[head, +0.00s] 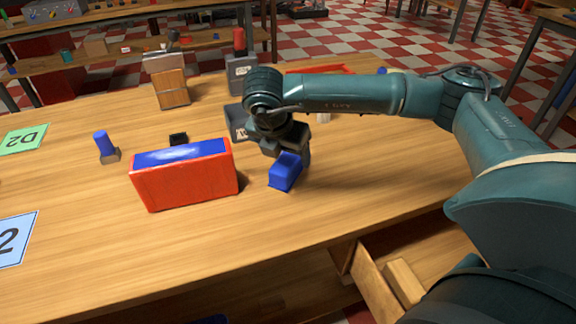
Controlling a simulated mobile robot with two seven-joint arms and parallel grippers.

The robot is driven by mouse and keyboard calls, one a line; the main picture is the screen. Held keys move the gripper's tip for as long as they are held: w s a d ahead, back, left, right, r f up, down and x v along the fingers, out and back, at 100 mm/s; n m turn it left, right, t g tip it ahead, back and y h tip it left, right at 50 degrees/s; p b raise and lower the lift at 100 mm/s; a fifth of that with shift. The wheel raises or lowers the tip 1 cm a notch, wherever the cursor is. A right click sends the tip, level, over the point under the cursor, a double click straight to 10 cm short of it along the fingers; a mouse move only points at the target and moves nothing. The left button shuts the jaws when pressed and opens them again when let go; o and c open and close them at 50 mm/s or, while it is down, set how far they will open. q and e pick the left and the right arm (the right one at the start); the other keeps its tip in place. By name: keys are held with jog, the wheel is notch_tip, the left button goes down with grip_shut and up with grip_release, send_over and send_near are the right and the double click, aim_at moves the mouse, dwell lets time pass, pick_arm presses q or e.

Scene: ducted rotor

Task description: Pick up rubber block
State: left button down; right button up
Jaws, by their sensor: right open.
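A small blue block (284,174), the likely rubber block, sits on the wooden table right of the red box. My right gripper (289,150) reaches in from the right and points down at the block. Its jaws are open at the block's upper end. One finger shows behind the block's right side; I cannot tell whether the fingers touch it. My left gripper is not in view.
A red box with a blue top (185,180) stands close to the left of the block. Farther left is a blue-topped peg (104,146). A wooden holder (172,88) stands behind. The table (330,215) is clear in front of the block. An open drawer (370,285) lies below the edge.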

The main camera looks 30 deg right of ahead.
aim_at(286, 161)
jog(key=shift+w+x, duration=0.2)
jog(key=shift+x, duration=1.15)
jog(key=shift+w+x, duration=0.15)
jog(key=shift+x, duration=1.15)
jog(key=shift+a, duration=0.15)
jog(key=shift+c, duration=0.5)
jog(key=c, duration=1.1)
notch_tip(286, 161, up, 10)
jog(key=shift+r, duration=0.1)
jog(key=shift+c, duration=0.2)
jog(key=o, duration=0.6)
jog(key=c, duration=0.3)
